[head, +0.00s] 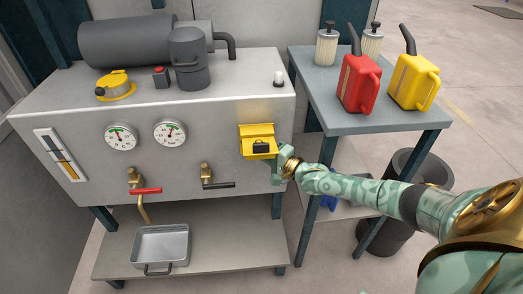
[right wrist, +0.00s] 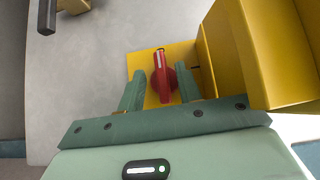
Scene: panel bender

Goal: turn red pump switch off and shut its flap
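The yellow switch box (head: 258,131) is on the front of the grey machine at its right end. Its yellow flap (right wrist: 262,45) stands out from the panel beside the switch in the right wrist view, so it is open. The red pump switch (right wrist: 164,80) sits on a yellow plate (right wrist: 139,64) in that view; in the head view it is hidden. My right gripper (right wrist: 158,74) is open, with one green finger on each side of the red switch and gaps visible. In the head view the right gripper (head: 279,166) is at the box's lower right. My left gripper is out of view.
Below the box are a black-lever valve (head: 217,185) and a red-lever valve (head: 146,190). A side table (head: 322,105) at right holds a red can (head: 358,85), a yellow can (head: 413,85) and filters. A metal tray (head: 160,243) lies on the lower shelf.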

